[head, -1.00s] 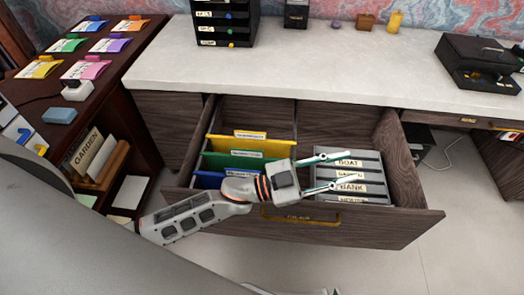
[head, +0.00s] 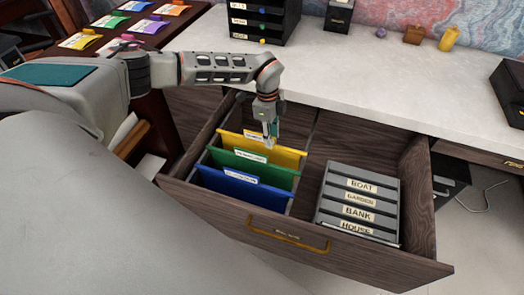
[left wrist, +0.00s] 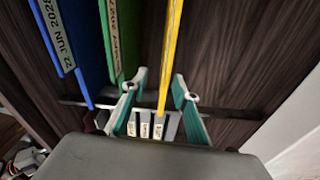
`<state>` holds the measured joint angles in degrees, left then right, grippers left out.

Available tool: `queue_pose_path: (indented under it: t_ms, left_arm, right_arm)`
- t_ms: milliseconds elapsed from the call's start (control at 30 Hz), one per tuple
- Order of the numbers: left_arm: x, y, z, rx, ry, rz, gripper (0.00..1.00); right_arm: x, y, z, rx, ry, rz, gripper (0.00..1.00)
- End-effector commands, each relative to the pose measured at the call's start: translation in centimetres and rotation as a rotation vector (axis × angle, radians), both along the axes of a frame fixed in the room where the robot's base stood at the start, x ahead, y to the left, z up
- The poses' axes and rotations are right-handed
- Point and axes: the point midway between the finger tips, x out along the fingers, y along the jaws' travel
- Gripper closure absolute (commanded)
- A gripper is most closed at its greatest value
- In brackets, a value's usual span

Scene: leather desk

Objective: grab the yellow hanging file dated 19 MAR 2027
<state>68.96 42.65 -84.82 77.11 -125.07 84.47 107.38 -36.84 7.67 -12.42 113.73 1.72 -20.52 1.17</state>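The yellow hanging file (head: 278,154) hangs at the back of the row in the open drawer, behind the green file (head: 250,168) and the blue file (head: 240,190). Its label is too small to read in the head view. My left gripper (head: 270,143) points down at its top edge. In the left wrist view my left gripper (left wrist: 158,92) is open, with one finger on each side of the yellow file (left wrist: 172,45), seen edge-on. The blue file (left wrist: 62,35) there reads 22 JUN 2025. My right gripper is not in view.
The open drawer (head: 300,252) has a brass handle. Grey dividers (head: 360,190) labelled BOAT, GARDEN, BANK and HOUSE stand in its right part. The pale desktop (head: 400,90) overhangs behind the drawer. A black organiser (head: 262,22) stands on it.

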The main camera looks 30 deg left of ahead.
Motion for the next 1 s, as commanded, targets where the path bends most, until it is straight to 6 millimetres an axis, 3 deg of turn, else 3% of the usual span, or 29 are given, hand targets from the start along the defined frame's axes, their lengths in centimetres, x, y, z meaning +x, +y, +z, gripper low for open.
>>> queue_pose_path:
  t_ms: [33,100,200,567,833,1000]
  left_arm:
    - [0.2,1.9,0.4,0.041,0.003,0.040,0.71]
    - [0.3,3.6,0.6,0.079,0.009,0.082,0.71]
    - [0.2,4.6,0.2,0.102,0.015,0.107,0.71]
    - [0.1,4.5,-3.0,0.101,0.015,0.107,0.71]
    - [-0.1,4.5,-6.9,0.100,0.018,0.106,0.71]
    - [0.0,4.5,-7.3,0.100,0.015,0.107,0.71]
  right_arm:
    - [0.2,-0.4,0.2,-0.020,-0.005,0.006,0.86]
    - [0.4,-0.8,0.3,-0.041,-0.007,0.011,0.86]
    - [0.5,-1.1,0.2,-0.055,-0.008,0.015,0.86]
    - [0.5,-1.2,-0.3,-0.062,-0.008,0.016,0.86]
    - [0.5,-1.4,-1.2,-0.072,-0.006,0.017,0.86]
    - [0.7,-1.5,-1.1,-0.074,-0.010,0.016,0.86]
